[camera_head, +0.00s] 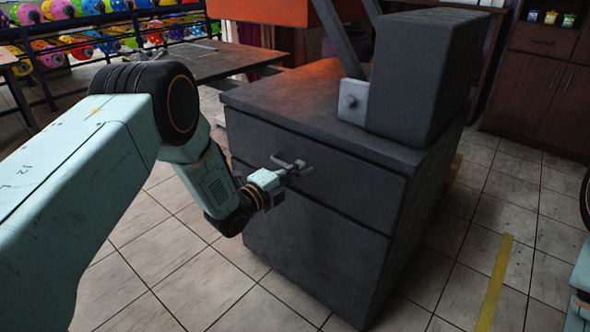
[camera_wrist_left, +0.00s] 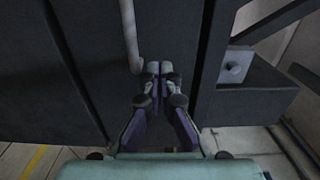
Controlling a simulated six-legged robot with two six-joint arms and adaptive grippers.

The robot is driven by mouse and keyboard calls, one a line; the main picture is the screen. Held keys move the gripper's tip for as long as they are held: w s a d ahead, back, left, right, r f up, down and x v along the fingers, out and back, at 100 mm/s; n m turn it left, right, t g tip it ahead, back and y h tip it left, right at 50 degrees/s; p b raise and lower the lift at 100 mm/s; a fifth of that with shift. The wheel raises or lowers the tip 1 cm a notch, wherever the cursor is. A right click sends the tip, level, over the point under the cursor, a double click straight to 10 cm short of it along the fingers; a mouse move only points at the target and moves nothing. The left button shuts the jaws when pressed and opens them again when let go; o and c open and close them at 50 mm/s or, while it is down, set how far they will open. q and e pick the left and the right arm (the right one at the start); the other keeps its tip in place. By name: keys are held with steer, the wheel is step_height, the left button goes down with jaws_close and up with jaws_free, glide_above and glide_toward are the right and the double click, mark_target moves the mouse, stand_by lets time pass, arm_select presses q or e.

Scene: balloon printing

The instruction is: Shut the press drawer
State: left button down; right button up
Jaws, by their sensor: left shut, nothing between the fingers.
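The press cabinet (camera_head: 310,230) is dark grey and stands in the middle of the head view. Its upper drawer (camera_head: 350,165) has a front that looks about flush with the cabinet, with a thin dark seam around it. A bar handle (camera_head: 300,161) is on that front. It also shows in the wrist view (camera_wrist_left: 129,35). My left gripper (camera_head: 294,171) is at the drawer front beside the handle. In the wrist view its fingertips (camera_wrist_left: 159,69) are together and empty, close to the handle's end. I cannot tell whether they touch it. My right gripper is out of view.
The press head block (camera_head: 425,80) and a small box with a bolt (camera_head: 353,100) sit on the cabinet top. A low table (camera_head: 205,62) and a rack of colourful balloons (camera_head: 75,45) are behind at left. Tiled floor (camera_head: 500,220) is clear at right.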

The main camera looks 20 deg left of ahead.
arm_select(q)
steer(key=p+v, duration=0.4)
steer(key=v, duration=0.6)
steer(key=s+f+n+g+y+p, duration=0.1)
steer(key=s+f+n+g+y, duration=0.4)
steer(key=s+f+n+g, duration=0.75)
steer(key=s+n+g+y+p, duration=0.1)
steer(key=s+n, duration=0.4)
steer(key=s, duration=0.9)
steer(key=s+d+n+g+y+p, duration=0.1)
steer(key=s+n, duration=0.4)
steer(key=s, duration=1)
steer(key=shift+d+g+p, duration=0.2)
steer(key=shift+g+p, duration=0.45)
steer(key=shift+g, duration=0.4)
steer(key=shift+n, duration=0.25)
